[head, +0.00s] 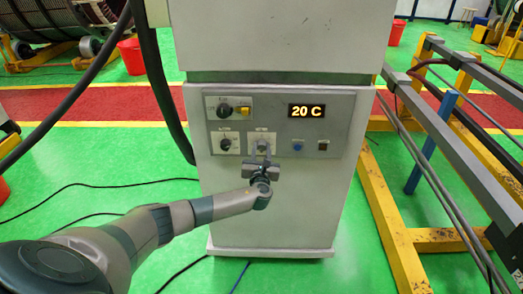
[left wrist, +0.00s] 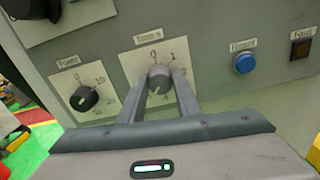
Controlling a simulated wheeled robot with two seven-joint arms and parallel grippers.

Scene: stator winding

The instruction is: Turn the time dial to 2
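The time dial (left wrist: 159,80) is a small grey knob on a white plate with the numbers 0, 1 and 4 legible around it in the left wrist view. A light mark on the knob seems to point down and slightly left; its exact setting is unclear. In the head view the dial (head: 263,143) is partly covered by my fingers. My left gripper (head: 262,155) reaches it from below. In the left wrist view its two fingers (left wrist: 161,87) lie close on both sides of the knob and appear shut on it. My right gripper is not in view.
The grey panel also holds a black power dial (left wrist: 84,98), a blue button (left wrist: 245,63) and a dark button (left wrist: 301,46). Above are another black knob (head: 225,109) and a display (head: 307,111) reading 20 C. A yellow frame (head: 383,185) stands right of the cabinet.

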